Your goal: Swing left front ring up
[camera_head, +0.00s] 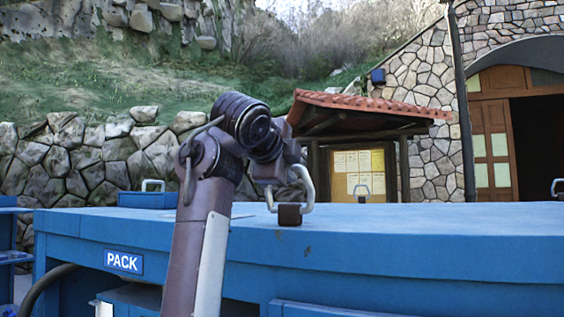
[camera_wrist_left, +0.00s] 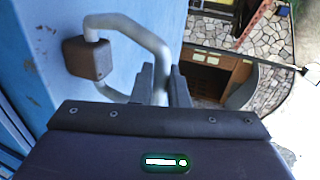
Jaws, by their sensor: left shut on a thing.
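My left gripper (camera_head: 284,182) is at the ring, partly hidden behind my own arm. In the left wrist view the ring (camera_wrist_left: 131,24) runs from its block (camera_wrist_left: 88,58) to my left gripper (camera_wrist_left: 164,82), whose fingers are shut on its far bar. My right gripper is out of view.
The blue top (camera_head: 420,225) is otherwise mostly clear. Other rings stand at the back left (camera_head: 153,185), back middle (camera_head: 362,190) and right edge (camera_head: 557,187). A PACK label (camera_head: 123,262) is on the front face. A notice-board shelter (camera_head: 360,170) stands behind.

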